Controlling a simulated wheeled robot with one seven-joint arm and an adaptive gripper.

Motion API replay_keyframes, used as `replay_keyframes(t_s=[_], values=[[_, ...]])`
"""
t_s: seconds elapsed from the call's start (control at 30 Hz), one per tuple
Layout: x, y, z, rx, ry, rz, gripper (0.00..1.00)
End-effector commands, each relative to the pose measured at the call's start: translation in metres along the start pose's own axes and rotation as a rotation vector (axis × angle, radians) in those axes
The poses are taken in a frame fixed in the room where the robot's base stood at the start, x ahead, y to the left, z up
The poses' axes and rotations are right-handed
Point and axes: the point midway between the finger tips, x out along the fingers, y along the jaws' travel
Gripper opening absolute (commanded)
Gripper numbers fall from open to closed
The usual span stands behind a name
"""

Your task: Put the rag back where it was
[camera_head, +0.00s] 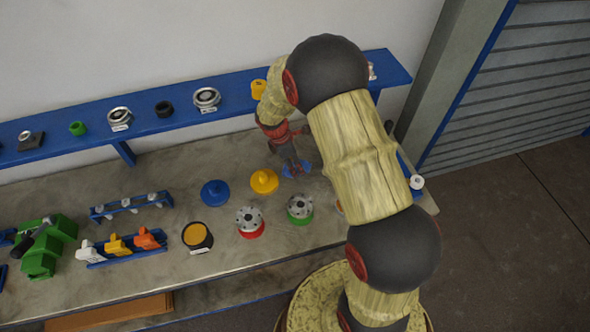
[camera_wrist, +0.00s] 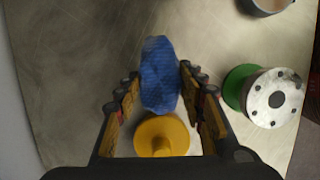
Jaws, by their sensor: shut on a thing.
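The rag (camera_wrist: 159,78) is a blue cloth between my gripper's fingers in the wrist view. My gripper (camera_wrist: 158,88) is shut on it. In the head view the rag (camera_head: 296,169) shows as a small blue patch under my gripper (camera_head: 294,160), right of a yellow knobbed lid. I cannot tell whether the rag touches the bench. My arm covers part of the bench to the right of the rag.
The yellow lid (camera_head: 264,181) and a blue lid (camera_head: 215,193) lie left of the rag. Flanged vessels with a green base (camera_head: 300,208) and a red base (camera_head: 250,221) stand in front. A blue shelf (camera_head: 230,101) runs behind the bench (camera_head: 160,265).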

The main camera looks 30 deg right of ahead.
Motion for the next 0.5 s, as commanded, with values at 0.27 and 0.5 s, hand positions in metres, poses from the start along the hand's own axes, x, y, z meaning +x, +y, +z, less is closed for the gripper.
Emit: replay_keyframes(t_s=[0.27, 0.5], values=[[0.032, 0.003, -0.009, -0.001, 0.0, 0.0, 0.16], [0.032, 0.003, -0.009, 0.0, 0.0, 0.001, 0.16]])
